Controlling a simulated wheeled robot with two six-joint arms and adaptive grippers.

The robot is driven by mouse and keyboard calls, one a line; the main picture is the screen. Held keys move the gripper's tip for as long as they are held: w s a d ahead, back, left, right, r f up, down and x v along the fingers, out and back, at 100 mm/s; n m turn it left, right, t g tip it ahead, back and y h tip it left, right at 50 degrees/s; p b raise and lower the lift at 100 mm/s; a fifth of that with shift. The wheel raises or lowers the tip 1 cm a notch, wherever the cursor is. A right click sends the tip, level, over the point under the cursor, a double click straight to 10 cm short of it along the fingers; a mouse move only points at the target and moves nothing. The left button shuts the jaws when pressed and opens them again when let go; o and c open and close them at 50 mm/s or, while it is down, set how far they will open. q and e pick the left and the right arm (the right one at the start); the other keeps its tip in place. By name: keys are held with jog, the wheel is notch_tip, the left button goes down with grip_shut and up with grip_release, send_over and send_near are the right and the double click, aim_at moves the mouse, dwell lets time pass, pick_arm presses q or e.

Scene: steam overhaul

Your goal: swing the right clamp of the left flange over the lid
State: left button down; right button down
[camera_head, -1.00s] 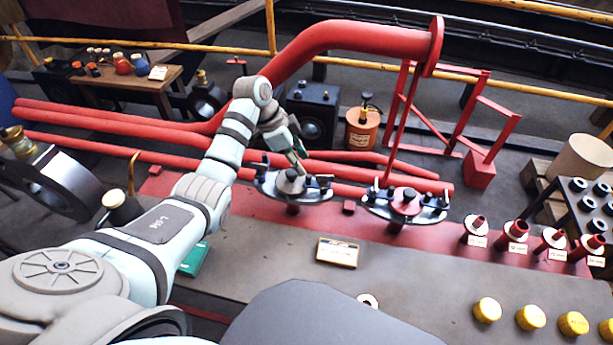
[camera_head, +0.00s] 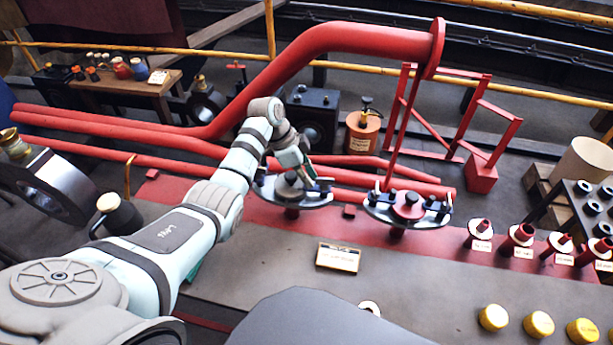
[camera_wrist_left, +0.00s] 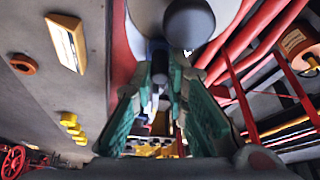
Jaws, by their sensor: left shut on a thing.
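In the left wrist view the green fingers (camera_wrist_left: 160,95) are shut around the dark clamp (camera_wrist_left: 159,68), with the lid's round grey knob (camera_wrist_left: 188,24) just beyond. Whether the clamp lies over the lid is hard to tell. My right gripper is not in view.
A thick red pipe (camera_head: 330,38) and lower pipes run behind. A label plate (camera_head: 338,257) lies on the bench in front. Yellow caps (camera_head: 493,317) stand at the front right.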

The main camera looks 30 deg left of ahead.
pick_arm(q)
jog(key=shift+w+a+f+m+b, duration=0.1)
jog(key=shift+w+m+b, duration=0.25)
jog(key=shift+m+b, duration=0.3)
jog(key=c, duration=1.6)
grip_release()
jog(key=shift+g, duration=0.3)
jog(key=shift+a+r, duration=0.1)
jog(key=shift+r, duration=0.2)
jog(key=v, duration=1.1)
jog(key=shift+s+a+r, duration=0.15)
jog(key=shift+a+r, duration=0.05)
jog(key=shift+r, duration=0.05)
